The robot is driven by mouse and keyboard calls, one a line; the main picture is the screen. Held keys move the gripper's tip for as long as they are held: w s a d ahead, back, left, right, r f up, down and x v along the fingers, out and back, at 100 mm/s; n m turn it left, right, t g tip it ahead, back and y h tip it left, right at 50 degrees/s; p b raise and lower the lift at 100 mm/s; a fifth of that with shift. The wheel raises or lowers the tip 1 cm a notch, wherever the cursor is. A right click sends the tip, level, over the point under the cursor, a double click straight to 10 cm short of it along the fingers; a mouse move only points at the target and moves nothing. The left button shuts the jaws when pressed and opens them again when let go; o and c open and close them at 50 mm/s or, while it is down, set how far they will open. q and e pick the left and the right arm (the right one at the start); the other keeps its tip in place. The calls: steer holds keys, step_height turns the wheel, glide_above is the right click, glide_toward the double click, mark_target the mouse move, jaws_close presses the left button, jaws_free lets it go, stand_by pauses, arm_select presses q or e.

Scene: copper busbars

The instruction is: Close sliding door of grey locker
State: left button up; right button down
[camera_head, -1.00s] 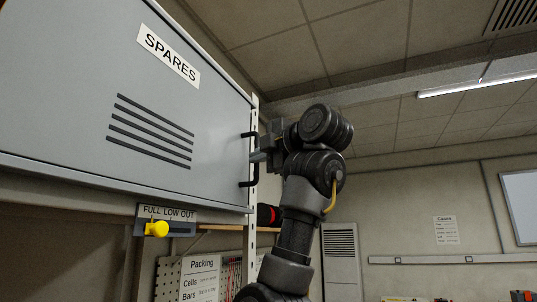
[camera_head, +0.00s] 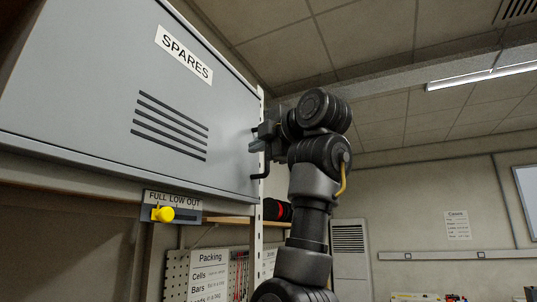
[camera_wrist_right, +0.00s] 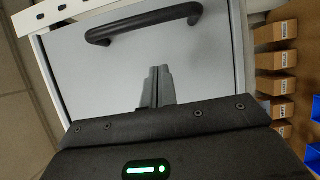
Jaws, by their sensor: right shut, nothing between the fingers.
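The grey locker (camera_head: 100,85) with its SPARES label (camera_head: 184,52) and dark vent slots fills the upper left of the head view. A black bar handle (camera_head: 263,168) stands out at the right edge of its grey face. My right gripper (camera_head: 254,147) is by the handle, covering its upper part. In the right wrist view the handle (camera_wrist_right: 143,22) is on a pale grey panel (camera_wrist_right: 110,70). There my right gripper (camera_wrist_right: 158,72) is shut and empty, its fingertips apart from the handle in the picture. My left gripper is not in view.
A yellow knob (camera_head: 163,214) on a FULL LOW OUT strip sits below the locker. A white perforated post (camera_head: 257,222) stands at the locker's right edge. Brown labelled boxes (camera_wrist_right: 276,60) line the right side in the wrist view, with blue bins beside them.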

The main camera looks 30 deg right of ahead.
steer(key=s+d+b, duration=0.1)
steer(key=s+b, duration=0.3)
steer(key=s, duration=0.5)
steer(key=shift+s+r, duration=0.15)
steer(key=shift+s, duration=0.25)
steer(key=shift+d, duration=0.1)
steer(key=shift+w, duration=0.1)
